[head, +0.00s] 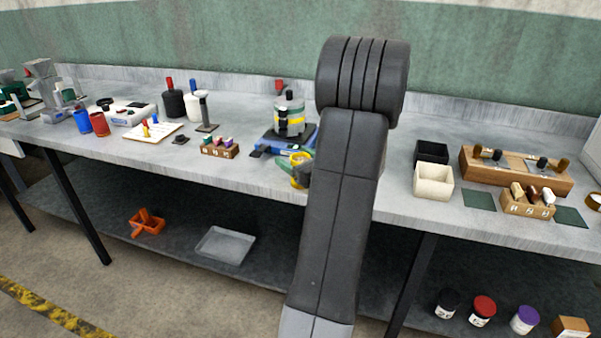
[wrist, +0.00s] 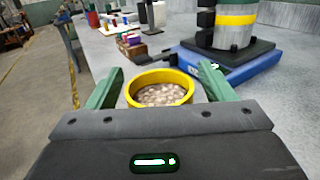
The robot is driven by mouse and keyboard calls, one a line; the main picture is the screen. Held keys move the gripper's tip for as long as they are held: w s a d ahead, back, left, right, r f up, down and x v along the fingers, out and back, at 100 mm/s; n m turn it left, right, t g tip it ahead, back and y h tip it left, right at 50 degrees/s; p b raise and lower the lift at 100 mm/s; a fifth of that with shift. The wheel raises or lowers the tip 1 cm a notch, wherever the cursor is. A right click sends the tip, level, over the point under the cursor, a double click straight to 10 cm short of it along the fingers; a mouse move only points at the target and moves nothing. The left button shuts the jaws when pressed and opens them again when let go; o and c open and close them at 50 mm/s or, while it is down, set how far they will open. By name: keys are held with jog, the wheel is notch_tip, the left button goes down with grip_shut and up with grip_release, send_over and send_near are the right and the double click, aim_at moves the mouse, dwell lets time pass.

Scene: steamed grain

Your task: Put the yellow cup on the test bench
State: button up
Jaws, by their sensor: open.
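The yellow cup (wrist: 160,76) has a thick yellow rim and pale brown grains inside. It stands upright between the two green fingers of my gripper (wrist: 158,90), which is open around it. Its lower body is hidden by the gripper in the wrist view. In the head view the cup (head: 299,178) shows partly at the bench's front edge, beside my arm, with my gripper (head: 298,162) around it. I cannot tell whether its base rests on the bench. The grey bench (head: 240,185) runs across the head view.
A blue-based apparatus (wrist: 232,68) with a yellow-banded cylinder stands close behind and right of the cup. A small wooden block rack (head: 220,151) is to the left. Dark and cream boxes (head: 433,181) stand to the right. A lower shelf holds an orange item (head: 148,221) and a grey tray (head: 224,245).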

jog(key=c, duration=1.2)
